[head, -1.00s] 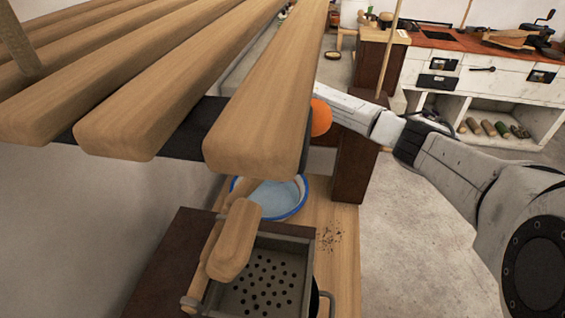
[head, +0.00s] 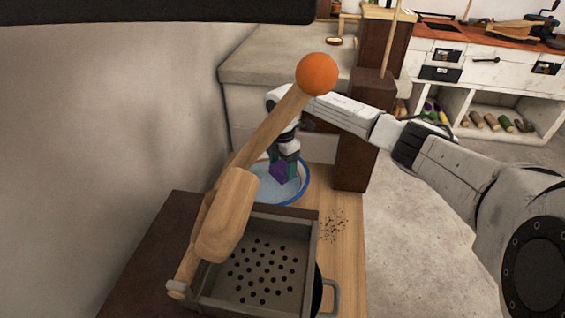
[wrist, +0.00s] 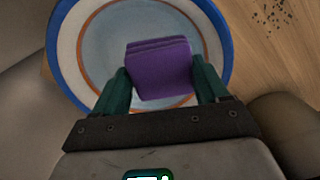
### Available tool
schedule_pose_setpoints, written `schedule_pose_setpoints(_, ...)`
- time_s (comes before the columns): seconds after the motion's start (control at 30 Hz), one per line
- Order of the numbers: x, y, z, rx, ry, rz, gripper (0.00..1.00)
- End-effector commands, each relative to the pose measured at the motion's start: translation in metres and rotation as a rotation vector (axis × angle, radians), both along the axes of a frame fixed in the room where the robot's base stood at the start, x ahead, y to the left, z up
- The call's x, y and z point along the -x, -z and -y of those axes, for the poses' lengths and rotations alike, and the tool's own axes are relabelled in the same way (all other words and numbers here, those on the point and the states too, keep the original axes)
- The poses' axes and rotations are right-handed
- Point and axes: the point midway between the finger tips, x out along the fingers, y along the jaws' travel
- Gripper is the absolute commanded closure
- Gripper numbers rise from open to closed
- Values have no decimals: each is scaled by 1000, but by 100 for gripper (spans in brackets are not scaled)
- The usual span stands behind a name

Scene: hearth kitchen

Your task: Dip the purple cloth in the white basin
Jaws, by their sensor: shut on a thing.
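The purple cloth (wrist: 160,68) is a folded block held between the green fingertips of my gripper (wrist: 160,88) in the wrist view. My gripper is shut on it. The white basin (wrist: 70,40) with a blue rim lies under the cloth and holds pale bluish water. In the head view the basin (head: 303,188) stands on a wooden surface, and the cloth (head: 279,171) shows at the end of my gripper (head: 285,168), over or inside the basin. I cannot tell whether the cloth touches the water.
A grey perforated tray (head: 262,272) stands in front of the basin. A wooden piece with an orange ball (head: 316,74) rises beside it and partly crosses the view. A dark brown post (head: 358,150) stands right of the basin. Dark crumbs (head: 332,226) lie on the wood.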

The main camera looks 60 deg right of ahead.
Motion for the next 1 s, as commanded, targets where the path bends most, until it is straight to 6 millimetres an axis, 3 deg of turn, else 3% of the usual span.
schedule_pose_setpoints(0.6, 0, 50, 0, -2, 1, -2, 56)
schedule_pose_setpoints(1.0, 0, 62, 0, -1, 0, -2, 56)
